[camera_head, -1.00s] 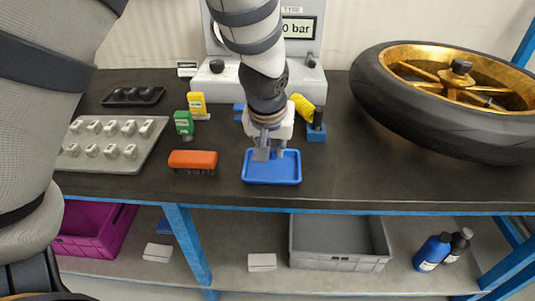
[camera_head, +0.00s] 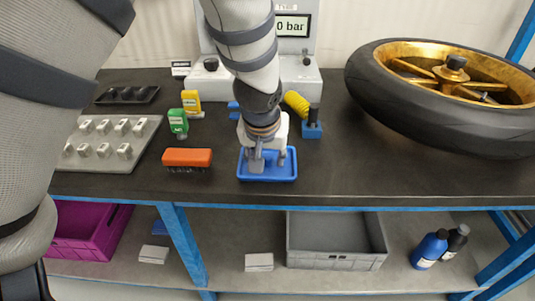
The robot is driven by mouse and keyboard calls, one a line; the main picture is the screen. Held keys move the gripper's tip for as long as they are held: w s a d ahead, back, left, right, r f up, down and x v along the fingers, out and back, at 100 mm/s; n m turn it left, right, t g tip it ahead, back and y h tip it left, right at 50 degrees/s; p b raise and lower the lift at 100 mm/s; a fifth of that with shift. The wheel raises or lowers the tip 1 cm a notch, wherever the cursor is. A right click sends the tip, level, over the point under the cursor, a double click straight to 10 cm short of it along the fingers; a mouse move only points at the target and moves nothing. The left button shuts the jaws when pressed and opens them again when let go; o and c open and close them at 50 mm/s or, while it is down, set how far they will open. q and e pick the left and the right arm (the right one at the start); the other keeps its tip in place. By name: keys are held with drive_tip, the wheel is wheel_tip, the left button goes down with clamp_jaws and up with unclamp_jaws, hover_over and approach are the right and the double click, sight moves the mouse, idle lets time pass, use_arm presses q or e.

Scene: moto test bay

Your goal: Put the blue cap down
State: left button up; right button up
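My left gripper (camera_head: 269,164) points down into the shallow blue tray (camera_head: 287,178) at the front of the dark bench. Its two fingers stand apart, with tips low, close to the tray floor. I cannot make out a blue cap: between the fingers only blue shows, and it blends with the tray. The fingers and palm cover the tray's back part. Two small blue pieces (camera_head: 234,110) lie on the bench behind, left of my wrist; I cannot tell what they are. My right gripper is not in view.
An orange brush (camera_head: 187,158) lies left of the tray. A blue block (camera_head: 312,130) with a black top is behind right. A wheel (camera_head: 440,120) fills the right; bench before it is clear.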

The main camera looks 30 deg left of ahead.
use_arm(q)
drive_tip(key=shift+s+f, duration=0.4)
drive_tip(key=shift+f, duration=0.25)
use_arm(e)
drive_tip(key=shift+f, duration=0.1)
use_arm(q)
drive_tip(key=shift+w+r, duration=0.1)
drive_tip(key=shift+r, duration=0.2)
drive_tip(key=w+p+v, duration=0.1)
drive_tip(key=p+v, duration=0.1)
drive_tip(key=v, duration=1.1)
drive_tip(key=shift+r, duration=0.45)
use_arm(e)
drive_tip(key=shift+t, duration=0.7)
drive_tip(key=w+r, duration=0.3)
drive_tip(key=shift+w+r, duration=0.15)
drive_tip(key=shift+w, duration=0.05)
use_arm(q)
drive_tip(key=shift+a+f, duration=0.1)
